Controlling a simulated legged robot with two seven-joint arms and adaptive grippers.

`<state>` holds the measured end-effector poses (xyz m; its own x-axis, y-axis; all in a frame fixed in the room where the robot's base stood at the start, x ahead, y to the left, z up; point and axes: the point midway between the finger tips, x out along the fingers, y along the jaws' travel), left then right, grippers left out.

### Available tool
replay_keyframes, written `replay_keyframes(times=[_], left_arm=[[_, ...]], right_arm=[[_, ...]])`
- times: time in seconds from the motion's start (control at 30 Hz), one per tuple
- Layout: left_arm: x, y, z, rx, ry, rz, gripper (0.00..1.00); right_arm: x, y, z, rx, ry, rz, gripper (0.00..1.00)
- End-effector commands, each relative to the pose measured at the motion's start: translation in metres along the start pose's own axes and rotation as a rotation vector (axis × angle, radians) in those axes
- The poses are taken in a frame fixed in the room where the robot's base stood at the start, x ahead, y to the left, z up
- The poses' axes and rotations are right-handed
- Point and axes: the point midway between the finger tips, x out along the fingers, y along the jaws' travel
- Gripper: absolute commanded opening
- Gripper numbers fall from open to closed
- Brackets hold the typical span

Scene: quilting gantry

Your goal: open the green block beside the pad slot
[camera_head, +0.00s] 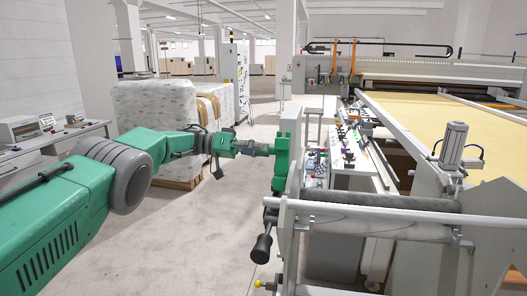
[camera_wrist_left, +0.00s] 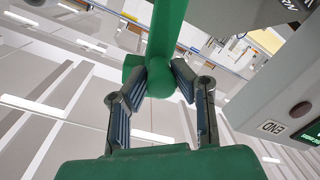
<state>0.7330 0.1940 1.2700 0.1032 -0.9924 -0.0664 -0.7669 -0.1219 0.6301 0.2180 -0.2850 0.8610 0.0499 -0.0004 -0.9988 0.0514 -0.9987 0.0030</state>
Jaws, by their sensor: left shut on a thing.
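The green block (camera_head: 284,147) is a tall green piece at the left end of the machine's front in the head view. My left gripper (camera_head: 270,150) reaches it from the left. In the left wrist view my left gripper (camera_wrist_left: 160,78) has one finger on each side of a rounded part of the green block (camera_wrist_left: 163,38) and is shut on it. I cannot make out the pad slot. My right gripper is in neither view.
A control panel (camera_head: 350,150) with small parts stands right of the block. A grey roller (camera_head: 370,198) and a black-knobbed handle (camera_head: 262,243) are below it. Wrapped pallets (camera_head: 160,105) stand behind my left arm. Open floor (camera_head: 225,240) lies below the arm.

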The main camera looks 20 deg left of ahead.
Motion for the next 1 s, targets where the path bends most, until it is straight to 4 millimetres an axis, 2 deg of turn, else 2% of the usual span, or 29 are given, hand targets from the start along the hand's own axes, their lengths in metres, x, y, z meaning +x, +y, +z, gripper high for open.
replay_keyframes(times=[0.03,0.43,0.47,0.5,0.53,1.0], left_arm=[[-0.0033,-0.0046,0.0054,-0.014,-0.006,-0.009,0.0],[-0.0036,-0.0046,0.0058,-0.02,-0.006,-0.007,0.0],[-0.0036,-0.0045,0.0058,-0.02,-0.006,-0.007,0.24],[-0.0035,-0.0044,0.0058,-0.02,-0.006,-0.007,0.38],[-0.0033,-0.0042,0.0054,-0.019,-0.006,-0.007,0.44],[0.0027,-0.0001,0.001,-0.009,-0.005,-0.003,0.44]], right_arm=[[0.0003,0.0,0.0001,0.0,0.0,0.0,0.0],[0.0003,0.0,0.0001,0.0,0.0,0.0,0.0],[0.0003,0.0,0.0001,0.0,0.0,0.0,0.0],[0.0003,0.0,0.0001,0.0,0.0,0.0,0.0],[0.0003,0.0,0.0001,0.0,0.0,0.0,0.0],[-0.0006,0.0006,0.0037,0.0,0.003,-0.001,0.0]])
